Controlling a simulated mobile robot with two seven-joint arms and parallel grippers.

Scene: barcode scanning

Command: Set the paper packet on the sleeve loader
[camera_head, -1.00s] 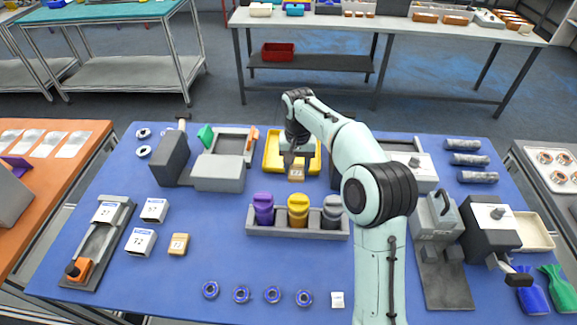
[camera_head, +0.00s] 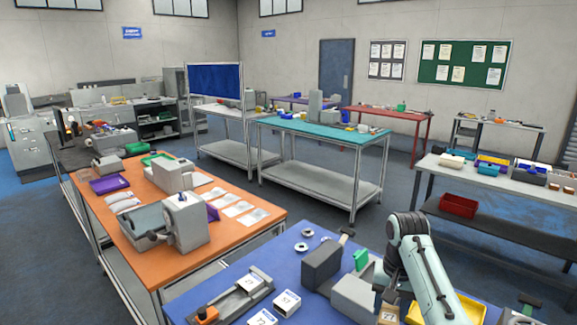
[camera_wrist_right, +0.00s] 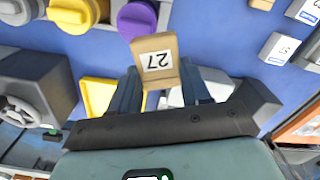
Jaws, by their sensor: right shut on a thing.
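My right gripper (camera_wrist_right: 160,84) is shut on a brown paper packet (camera_wrist_right: 155,58) with a white label reading 27. The packet also shows at the bottom edge of the head view (camera_head: 388,314), partly cut off. It is held near the yellow tray (camera_head: 462,306). A grey track with an orange block (camera_head: 207,315) and a white box on it, which looks like the sleeve loader, lies at the bottom left of the blue table, partly cut off. My left gripper is not in view.
White boxes (camera_head: 287,302) stand right of the track. A dark grey machine (camera_head: 322,264) and a green block (camera_head: 361,259) stand between the track and my right arm. The wrist view shows purple (camera_wrist_right: 137,18) and yellow (camera_wrist_right: 74,14) lidded pots. An orange table (camera_head: 150,215) adjoins at left.

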